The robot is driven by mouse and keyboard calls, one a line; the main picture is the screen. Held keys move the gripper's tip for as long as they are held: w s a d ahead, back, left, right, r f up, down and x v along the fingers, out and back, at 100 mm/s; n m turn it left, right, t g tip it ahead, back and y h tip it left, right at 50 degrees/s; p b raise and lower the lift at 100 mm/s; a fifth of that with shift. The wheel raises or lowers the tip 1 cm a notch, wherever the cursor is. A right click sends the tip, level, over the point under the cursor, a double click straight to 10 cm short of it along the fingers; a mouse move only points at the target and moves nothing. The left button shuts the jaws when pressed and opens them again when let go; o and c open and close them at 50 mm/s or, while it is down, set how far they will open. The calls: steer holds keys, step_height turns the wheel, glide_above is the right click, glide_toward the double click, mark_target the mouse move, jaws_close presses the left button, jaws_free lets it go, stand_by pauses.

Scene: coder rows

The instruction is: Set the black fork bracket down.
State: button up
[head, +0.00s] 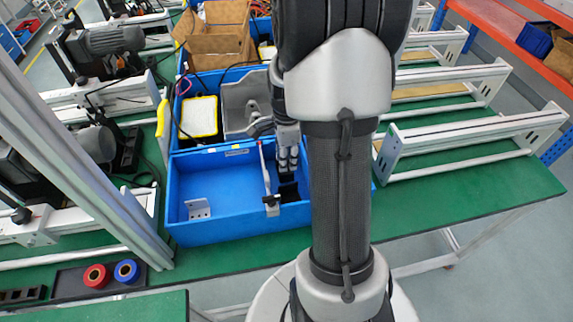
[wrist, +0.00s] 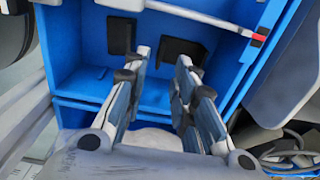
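The black fork bracket seems to be the dark angled piece (wrist: 182,50) in the blue bin (wrist: 80,85), just beyond my fingertips in the wrist view. Another dark flat patch (wrist: 120,35) lies to its left; I cannot tell whether both belong to one part. In the head view a black shape (head: 288,191) shows right below my gripper (head: 288,166), inside the right part of the front blue bin (head: 205,232). In the wrist view my gripper (wrist: 163,58) points down into the bin. Its fingers are apart, with blue bin floor visible between them and nothing clearly held.
A white bar with a red tip (head: 266,165) lies across the bin, close left of my gripper. A small grey plate (head: 199,208) lies in the bin's left part. Behind are a yellow-and-white box (head: 198,116) and a grey tray (head: 240,103).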

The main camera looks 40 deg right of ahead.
steer(key=s+a+r+n+t, duration=0.1)
steer(key=s+a+r+n, duration=0.1)
steer(key=a+r+n, duration=0.6)
steer(key=s+a+r+n+t, duration=0.1)
steer(key=s+a+r+n, duration=0.1)
steer(key=a+r+n, duration=0.5)
steer(key=s+a+r+n+t, duration=0.2)
steer(key=s+a+r+n, duration=0.3)
steer(key=s+a+n, duration=0.3)
steer(key=shift+s+a+r+n+p, duration=0.2)
steer(key=shift+s+n+p, duration=0.25)
steer(key=shift+s+n, duration=0.35)
